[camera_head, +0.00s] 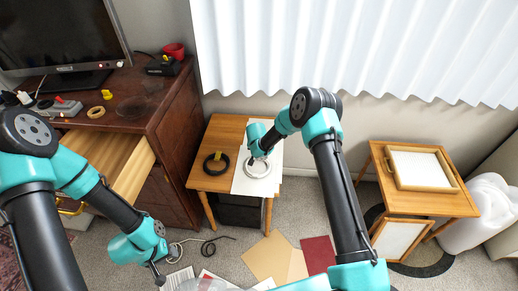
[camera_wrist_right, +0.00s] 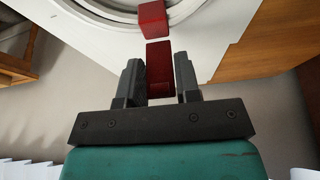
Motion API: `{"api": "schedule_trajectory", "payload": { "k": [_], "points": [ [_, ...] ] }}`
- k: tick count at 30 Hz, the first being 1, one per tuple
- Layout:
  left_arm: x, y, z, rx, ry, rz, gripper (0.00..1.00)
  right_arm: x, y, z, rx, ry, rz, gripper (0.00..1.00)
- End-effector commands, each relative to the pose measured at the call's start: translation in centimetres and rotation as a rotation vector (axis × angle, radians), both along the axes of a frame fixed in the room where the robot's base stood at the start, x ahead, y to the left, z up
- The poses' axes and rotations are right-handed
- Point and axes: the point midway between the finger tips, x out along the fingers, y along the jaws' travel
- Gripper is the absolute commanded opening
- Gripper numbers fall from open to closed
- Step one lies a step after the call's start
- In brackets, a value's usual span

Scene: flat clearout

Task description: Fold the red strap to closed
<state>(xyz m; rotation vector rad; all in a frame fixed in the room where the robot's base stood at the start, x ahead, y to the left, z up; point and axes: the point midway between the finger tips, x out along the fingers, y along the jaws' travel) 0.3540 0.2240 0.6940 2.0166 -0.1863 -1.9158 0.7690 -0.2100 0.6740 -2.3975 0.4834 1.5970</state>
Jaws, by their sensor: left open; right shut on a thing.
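The red strap (camera_wrist_right: 159,68) shows in the right wrist view as a dark red block between the fingers of my right gripper (camera_wrist_right: 158,60). The gripper is shut on it. A second red piece (camera_wrist_right: 153,18) lies just beyond, at the rim of a white ring-shaped thing (camera_wrist_right: 105,22); a narrow gap shows between the two red pieces. In the head view the white ring (camera_head: 257,169) lies on a white sheet (camera_head: 261,186) on the small wooden table. My right gripper is over its far edge, and the strap cannot be made out there. My left gripper (camera_head: 159,279) is open, low above the floor.
A black ring with a yellow piece (camera_head: 216,164) lies on the small wooden table (camera_head: 225,130). An open drawer (camera_head: 120,165) juts from the dark desk at left. A side table (camera_head: 440,202) with a framed tray stands right. Papers and a cable (camera_head: 208,247) lie on the floor.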

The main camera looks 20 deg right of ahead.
Motion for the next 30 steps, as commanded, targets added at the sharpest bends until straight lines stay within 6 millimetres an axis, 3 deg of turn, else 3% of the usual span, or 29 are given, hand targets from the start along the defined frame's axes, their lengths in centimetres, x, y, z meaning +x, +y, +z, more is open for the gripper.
{"api": "schedule_trajectory", "payload": {
  "k": [30],
  "points": [
    [0.0, 0.0, 0.0, 0.0, 0.0, 0.0, 0.43, -0.91, 0.4, -0.21, -0.086, -0.204, 0.001, 0.07]
  ]
}}
